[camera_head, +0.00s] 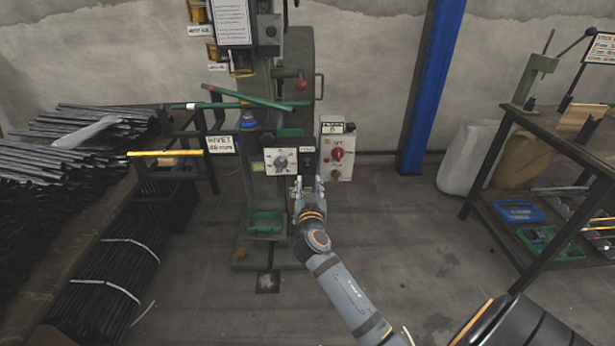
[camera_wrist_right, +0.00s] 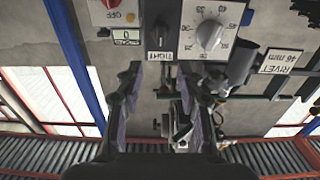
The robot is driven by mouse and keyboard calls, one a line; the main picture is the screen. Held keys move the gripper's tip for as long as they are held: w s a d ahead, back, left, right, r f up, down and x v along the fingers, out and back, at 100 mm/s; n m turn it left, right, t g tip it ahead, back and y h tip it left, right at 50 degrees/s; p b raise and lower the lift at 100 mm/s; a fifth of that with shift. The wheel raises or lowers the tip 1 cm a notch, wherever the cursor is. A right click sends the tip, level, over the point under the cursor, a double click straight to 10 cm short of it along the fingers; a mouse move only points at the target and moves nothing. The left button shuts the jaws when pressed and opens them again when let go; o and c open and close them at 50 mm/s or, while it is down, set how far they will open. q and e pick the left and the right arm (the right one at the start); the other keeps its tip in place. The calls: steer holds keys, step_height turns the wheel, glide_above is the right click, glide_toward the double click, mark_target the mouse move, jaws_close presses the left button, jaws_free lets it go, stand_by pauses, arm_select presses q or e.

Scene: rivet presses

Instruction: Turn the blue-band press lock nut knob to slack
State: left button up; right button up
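The green press with a blue band (camera_head: 249,119) stands against the wall. On its front is a white dial panel (camera_head: 281,161); its round dial (camera_wrist_right: 209,35) shows large in the right wrist view. Beside the dial is a small black knob (camera_wrist_right: 158,34) on a grey plate, with a label reading TIGHT (camera_wrist_right: 163,56) at it. The label also shows small in the head view (camera_head: 307,148). My right gripper (camera_head: 306,182) is just in front of and below this knob. Its fingers (camera_wrist_right: 160,75) are apart with nothing between them. My left gripper is out of view.
A grey control box (camera_head: 338,152) with a red knob is right of the dial panel. A green bar (camera_head: 250,97) lies across the press. Dark rods (camera_head: 95,272) fill the left. A workbench (camera_head: 548,125) stands right. The floor between is clear.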

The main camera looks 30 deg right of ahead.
mark_target(307, 163)
steer(key=x, duration=1)
steer(key=shift+w+d, duration=0.1)
steer(key=shift+w, duration=0.2)
jaws_close()
